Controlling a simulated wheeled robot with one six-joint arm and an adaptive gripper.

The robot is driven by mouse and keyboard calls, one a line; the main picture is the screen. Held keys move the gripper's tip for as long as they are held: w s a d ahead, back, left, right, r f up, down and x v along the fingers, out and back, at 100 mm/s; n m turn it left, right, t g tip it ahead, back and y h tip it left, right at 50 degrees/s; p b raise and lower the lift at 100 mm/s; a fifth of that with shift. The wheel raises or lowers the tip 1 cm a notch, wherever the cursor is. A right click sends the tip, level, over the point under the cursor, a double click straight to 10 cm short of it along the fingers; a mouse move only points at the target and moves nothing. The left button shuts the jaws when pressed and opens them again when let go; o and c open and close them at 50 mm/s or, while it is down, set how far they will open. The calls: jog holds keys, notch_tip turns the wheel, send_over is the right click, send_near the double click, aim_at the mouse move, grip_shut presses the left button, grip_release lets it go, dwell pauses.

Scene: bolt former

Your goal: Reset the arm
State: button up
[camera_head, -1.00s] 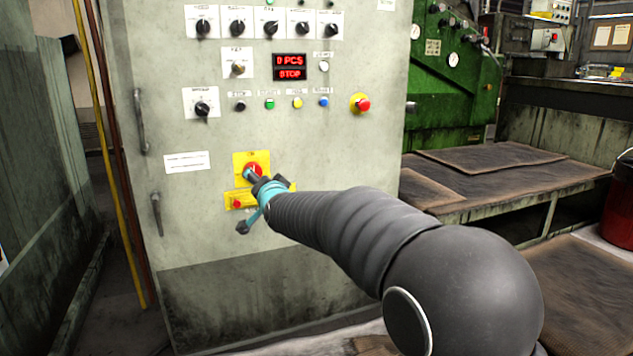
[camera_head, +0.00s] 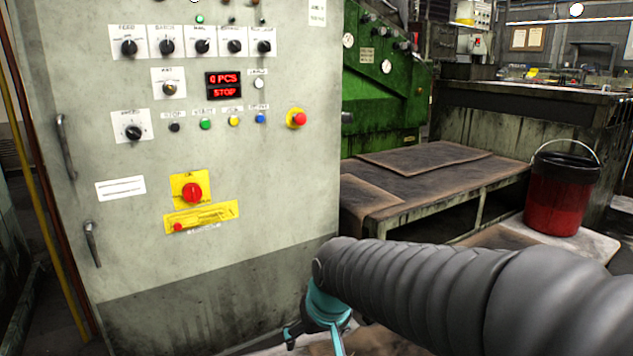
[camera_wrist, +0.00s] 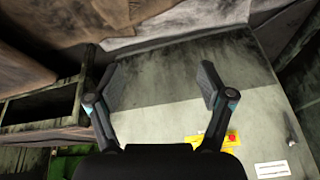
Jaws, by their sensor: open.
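My gripper (camera_wrist: 160,85) is open and empty in the wrist view, its two dark fingers spread apart. In the head view my gripper (camera_head: 312,338) hangs low in front of the cabinet's lower right, partly cut off by the bottom edge. The grey control cabinet (camera_head: 250,200) stands on the left of the head view. Its red rotary switch on a yellow plate (camera_head: 192,192) is in plain view, up and left of my gripper and apart from it. The display (camera_head: 224,86) reads 0 PCS and STOP.
A red emergency button (camera_head: 296,118) sits on the cabinet's right side. A low table (camera_head: 430,185) with brown mats stands to the right, in front of a green machine (camera_head: 385,85). A red bucket (camera_head: 560,195) stands at the far right.

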jog(key=s+d+r+m+h+p, duration=0.1)
jog(key=s+d+r+p, duration=0.2)
jog(key=s+d+r, duration=0.2)
jog(key=s+d+r+m+t+h+p, duration=0.1)
jog(key=s+d+r+m+p, duration=0.1)
jog(key=s+d, duration=0.8)
notch_tip(320, 180, up, 3)
jog(key=shift+d+f+t+p, duration=0.15)
jog(key=shift+d+t+p, duration=0.15)
jog(key=shift+d+p, duration=0.25)
dwell(0.6)
